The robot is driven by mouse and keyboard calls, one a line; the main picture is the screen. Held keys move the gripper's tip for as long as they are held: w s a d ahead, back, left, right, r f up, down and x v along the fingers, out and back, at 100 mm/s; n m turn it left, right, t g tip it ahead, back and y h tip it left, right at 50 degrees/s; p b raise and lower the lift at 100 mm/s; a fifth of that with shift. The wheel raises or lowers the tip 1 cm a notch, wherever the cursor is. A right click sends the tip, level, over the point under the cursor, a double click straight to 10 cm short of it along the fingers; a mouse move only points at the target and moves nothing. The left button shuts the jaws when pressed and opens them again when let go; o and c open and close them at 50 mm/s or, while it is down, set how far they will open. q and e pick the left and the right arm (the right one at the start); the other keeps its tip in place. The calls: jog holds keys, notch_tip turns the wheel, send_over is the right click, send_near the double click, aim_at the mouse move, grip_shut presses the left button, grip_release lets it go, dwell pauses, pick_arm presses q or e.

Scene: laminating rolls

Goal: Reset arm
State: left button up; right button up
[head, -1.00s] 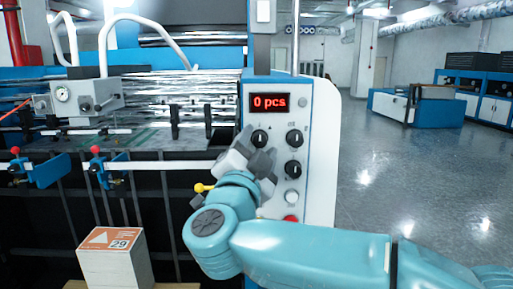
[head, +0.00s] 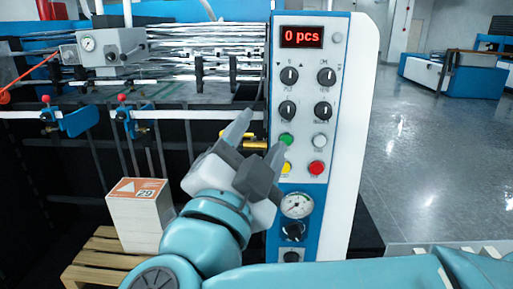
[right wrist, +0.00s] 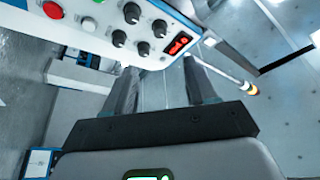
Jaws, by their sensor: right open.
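My right gripper (head: 258,138) is in the middle of the head view, in front of the lower left part of the control panel (head: 328,138). Its two grey fingers are apart with nothing between them. In the right wrist view the open gripper (right wrist: 163,82) points past the panel (right wrist: 165,33), with its knobs and red display near the fingers. The panel display (head: 302,36) reads "0 pcs". Several black knobs, a green button (head: 286,140), a red button (head: 316,168) and a gauge (head: 297,205) sit below it. My left gripper is not in view.
A paper stack (head: 140,215) marked 29 stands on a wooden pallet (head: 95,258) at lower left. The laminating machine (head: 190,70) fills the left and back. Open grey floor (head: 420,170) lies right of the panel, with a blue cabinet (head: 445,75) farther back.

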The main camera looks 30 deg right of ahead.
dwell(0.5)
jog(key=w+a+f+n+t+y, duration=0.2)
jog(key=w+a+f+n+y, duration=0.1)
jog(key=w+f+n+y, duration=0.35)
jog(key=w+a+f+n+t+y, duration=0.3)
jog(key=w+f+n, duration=0.2)
jog(key=w+f, duration=0.4)
notch_tip(320, 180, down, 22)
jog(key=n+g+y, duration=0.4)
jog(key=y, duration=0.2)
jog(key=s+f+n+g+y, duration=0.1)
jog(key=s+f+g, duration=0.35)
jog(key=f, duration=0.85)
jog(key=s+f+g+y, duration=0.1)
jog(key=s+f+g, duration=0.4)
jog(key=s, duration=0.6)
jog(key=s+f+g+y, duration=0.2)
jog(key=s+f+g, duration=0.3)
jog(key=s+f, duration=0.5)
jog(key=shift+s+a+f+p, duration=0.25)
jog(key=shift+s+f+p, duration=0.05)
jog(key=shift+s+p, duration=0.15)
jog(key=shift+n, duration=0.25)
